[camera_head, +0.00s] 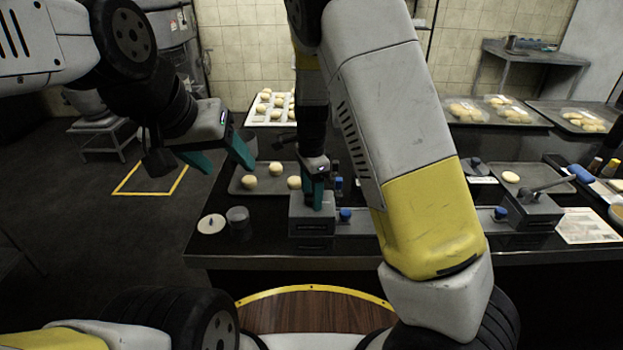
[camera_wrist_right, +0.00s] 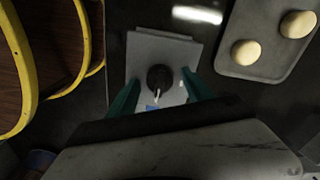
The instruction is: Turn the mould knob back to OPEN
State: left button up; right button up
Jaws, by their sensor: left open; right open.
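The mould knob (camera_wrist_right: 160,77) is a round black dial on a grey box in the right wrist view. Its pale pointer line points toward the bottom of that view, near a small blue mark. The grey box (camera_head: 312,228) stands near the counter's front edge in the head view, where the gripper hides the knob. My right gripper (camera_head: 317,188) points down over the box. Its teal fingers are open, one to each side of the knob, and appear apart from it. My left gripper (camera_head: 226,160) is open and empty, left of the counter's dough tray.
A tray (camera_head: 240,187) with several dough balls lies behind the box. A white disc (camera_head: 211,224) and a small grey jar (camera_head: 238,217) stand to its left. Another grey box with a lever (camera_head: 536,208) stands at right. My right arm covers the counter's middle.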

grip_shut()
jog(key=shift+n, duration=0.3)
jog(key=n, duration=0.3)
jog(key=shift+n, duration=0.4)
jog(key=n, duration=0.9)
jog(key=shift+n, duration=2.3)
